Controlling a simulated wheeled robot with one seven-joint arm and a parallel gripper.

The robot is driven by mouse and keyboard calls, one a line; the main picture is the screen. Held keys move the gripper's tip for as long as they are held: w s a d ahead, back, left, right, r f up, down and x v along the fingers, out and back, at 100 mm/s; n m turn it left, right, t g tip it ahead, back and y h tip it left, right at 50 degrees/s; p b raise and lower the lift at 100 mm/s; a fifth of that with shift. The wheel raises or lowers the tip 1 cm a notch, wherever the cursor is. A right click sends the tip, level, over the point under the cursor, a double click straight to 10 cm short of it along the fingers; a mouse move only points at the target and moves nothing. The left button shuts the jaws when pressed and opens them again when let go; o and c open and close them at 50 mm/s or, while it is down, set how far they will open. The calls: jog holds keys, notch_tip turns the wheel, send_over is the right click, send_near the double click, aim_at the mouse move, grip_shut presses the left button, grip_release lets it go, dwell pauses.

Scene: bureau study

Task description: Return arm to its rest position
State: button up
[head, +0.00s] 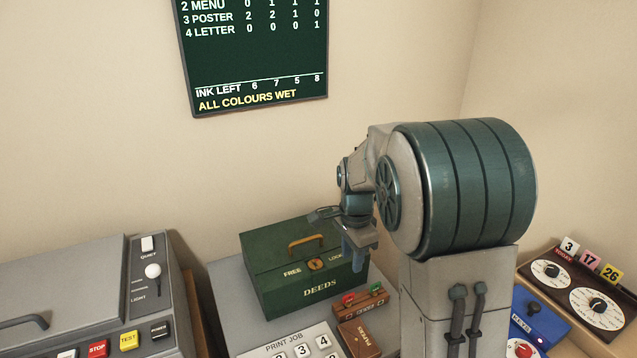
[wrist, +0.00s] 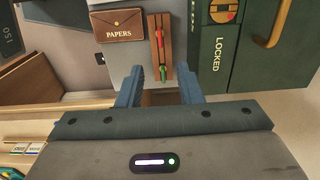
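My arm rises at the right of the middle in the head view and bends over towards the green box. My gripper (head: 356,258) hangs pointing down in front of the box's right part, partly hidden by my wrist. In the wrist view my gripper (wrist: 160,92) shows two blue fingers standing apart with nothing between them. The green DEEDS box (head: 305,275) is closed, with a tan handle and an orange round lock between the words FREE and LOCKED. A wooden holder (head: 361,302) with a red and a green piece lies below the fingers; it also shows in the wrist view (wrist: 155,38).
A brown PAPERS wallet (head: 360,338) lies beside the holder. A grey machine (head: 65,285) with buttons stands at the left. A PRINT JOB panel (head: 285,347) is at the front. Dials (head: 597,308) and a blue KEYS box (head: 540,325) are at the right. A dark board (head: 255,60) hangs on the wall.

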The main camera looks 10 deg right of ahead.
jog(key=s+r+n+t, duration=0.1)
jog(key=s+r+n, duration=0.2)
jog(key=s+n, duration=0.4)
jog(key=s+r+n+t, duration=0.1)
jog(key=s+r+n, duration=0.2)
jog(key=s+n, duration=0.4)
jog(key=s, duration=0.6)
jog(key=shift+s+r+t, duration=0.3)
jog(key=shift+t, duration=0.1)
dwell(0.4)
